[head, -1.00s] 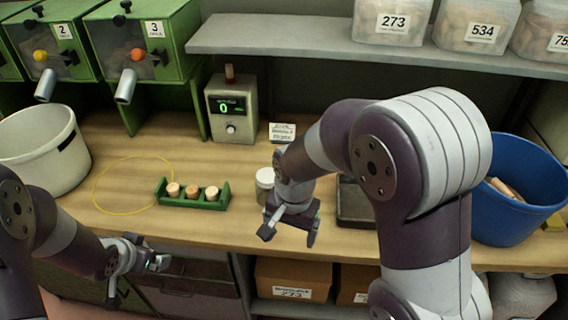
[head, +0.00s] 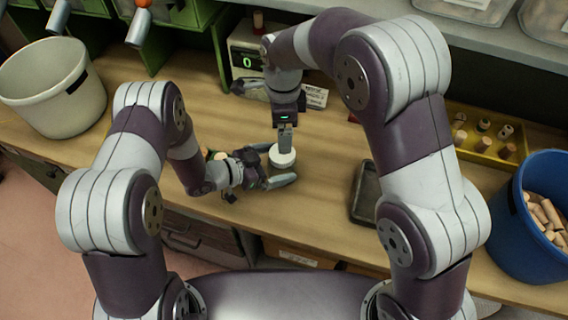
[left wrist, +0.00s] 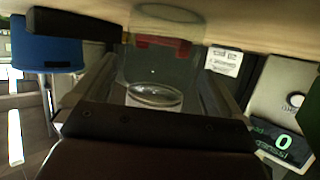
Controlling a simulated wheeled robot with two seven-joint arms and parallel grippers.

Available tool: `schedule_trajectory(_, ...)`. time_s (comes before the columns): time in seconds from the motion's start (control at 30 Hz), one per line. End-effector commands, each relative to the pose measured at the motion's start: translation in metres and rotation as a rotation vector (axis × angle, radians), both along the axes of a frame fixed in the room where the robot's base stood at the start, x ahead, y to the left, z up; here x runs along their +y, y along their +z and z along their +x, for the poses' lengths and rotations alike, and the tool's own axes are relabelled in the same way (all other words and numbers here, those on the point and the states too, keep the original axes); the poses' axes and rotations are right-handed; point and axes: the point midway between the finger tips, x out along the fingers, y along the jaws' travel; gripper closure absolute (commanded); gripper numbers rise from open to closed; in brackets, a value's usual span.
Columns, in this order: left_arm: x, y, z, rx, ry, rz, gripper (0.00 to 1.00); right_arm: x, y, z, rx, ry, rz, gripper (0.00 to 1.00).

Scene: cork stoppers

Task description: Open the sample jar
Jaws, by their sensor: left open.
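The sample jar (head: 282,157) stands on the bench, its pale round lid on top in the head view. My left gripper (head: 277,168) is low at the jar, open, its fingers reaching either side of it; I cannot tell whether they touch it. The left wrist view looks upside down and shows clear glass with an oval rim (left wrist: 155,95) between the fingers. My right gripper (head: 285,143) points straight down over the lid, its tip at or just above it. Its fingers are seen edge-on, so their gap is hidden.
A dark tray (head: 365,192) lies to the right, before a yellow crate (head: 483,152) and a blue bucket (head: 530,225) of corks. A white bucket (head: 55,90) stands left. A device with a green display (head: 246,62) stands behind. My left arm mostly covers the cork rack.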

Motion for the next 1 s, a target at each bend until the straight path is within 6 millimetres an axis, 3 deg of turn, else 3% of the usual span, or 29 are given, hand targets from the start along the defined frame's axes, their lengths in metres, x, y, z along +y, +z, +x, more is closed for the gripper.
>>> schedule_trajectory(0.17, -0.017, -0.007, 0.009, -0.002, -0.001, 0.001, 0.0, 0.0, 0.0, 0.0, -0.001, 0.001, 0.0, 0.12)
schedule_trajectory(0.47, -0.019, -0.008, 0.011, -0.001, 0.002, 0.002, 0.0, 0.0, 0.0, 0.0, -0.001, 0.001, 0.0, 0.12)
schedule_trajectory(0.67, -0.019, -0.008, 0.011, 0.0, 0.002, 0.001, 0.65, 0.0, 0.0, 0.0, -0.001, 0.001, 0.0, 0.12)
schedule_trajectory(0.73, -0.019, -0.008, 0.011, 0.0, 0.002, 0.001, 0.88, 0.0, 0.0, 0.0, 0.0, 0.001, 0.0, 0.23)
schedule_trajectory(0.77, -0.019, -0.008, 0.011, -0.001, 0.002, 0.001, 0.98, 0.001, 0.001, 0.0, -0.001, 0.005, 0.001, 0.23)
schedule_trajectory(0.87, -0.019, -0.008, 0.011, -0.001, 0.002, 0.001, 1.0, 0.002, 0.001, 0.0, -0.001, 0.153, 0.001, 0.23)
schedule_trajectory(1.0, -0.019, -0.007, 0.011, -0.001, 0.002, 0.001, 1.0, 0.002, 0.003, 0.0, -0.002, 0.499, 0.003, 0.23)
